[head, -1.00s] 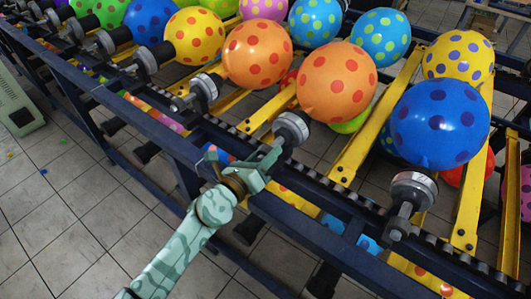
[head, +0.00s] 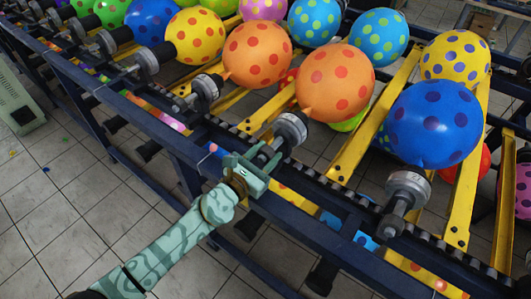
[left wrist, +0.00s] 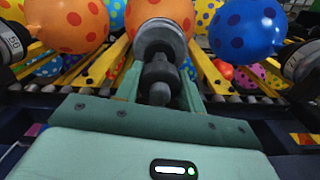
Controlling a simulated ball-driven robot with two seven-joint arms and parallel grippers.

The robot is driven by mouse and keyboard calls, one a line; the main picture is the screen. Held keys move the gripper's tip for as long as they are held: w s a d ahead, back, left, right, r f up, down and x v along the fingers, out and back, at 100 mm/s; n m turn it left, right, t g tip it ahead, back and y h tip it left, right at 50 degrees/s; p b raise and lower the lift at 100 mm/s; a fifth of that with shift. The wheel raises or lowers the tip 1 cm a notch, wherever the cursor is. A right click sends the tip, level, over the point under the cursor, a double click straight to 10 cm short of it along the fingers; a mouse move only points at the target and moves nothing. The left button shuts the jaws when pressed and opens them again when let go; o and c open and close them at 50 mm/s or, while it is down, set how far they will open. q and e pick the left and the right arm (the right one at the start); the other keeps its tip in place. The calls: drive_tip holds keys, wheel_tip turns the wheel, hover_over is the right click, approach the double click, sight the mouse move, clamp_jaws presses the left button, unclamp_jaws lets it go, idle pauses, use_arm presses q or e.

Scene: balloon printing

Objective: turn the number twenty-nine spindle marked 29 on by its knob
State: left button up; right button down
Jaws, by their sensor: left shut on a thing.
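My left gripper (head: 262,160) is at the near end of a spindle (head: 291,128) with a grey-and-white collar. This spindle carries an orange balloon with red dots (head: 336,82). The gripper is shut on the spindle's dark knob, which is mostly hidden by the jaws in the head view. In the left wrist view the same spindle (left wrist: 160,42) stands between the two fingers, with its dark knob end (left wrist: 160,92) towards me. I cannot read a number on it. My right gripper is not in view.
Neighbouring spindles stand on either side: one (head: 206,88) to the left and one (head: 407,190) under a blue balloon (head: 433,122) to the right. A dark blue rail (head: 180,145) runs along the front. Tiled floor (head: 70,220) lies open before it.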

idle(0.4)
use_arm(q)
drive_tip(key=o, duration=1)
drive_tip(key=shift+a, duration=0.1)
drive_tip(key=v, duration=1.6)
drive_tip(key=shift+s, duration=0.15)
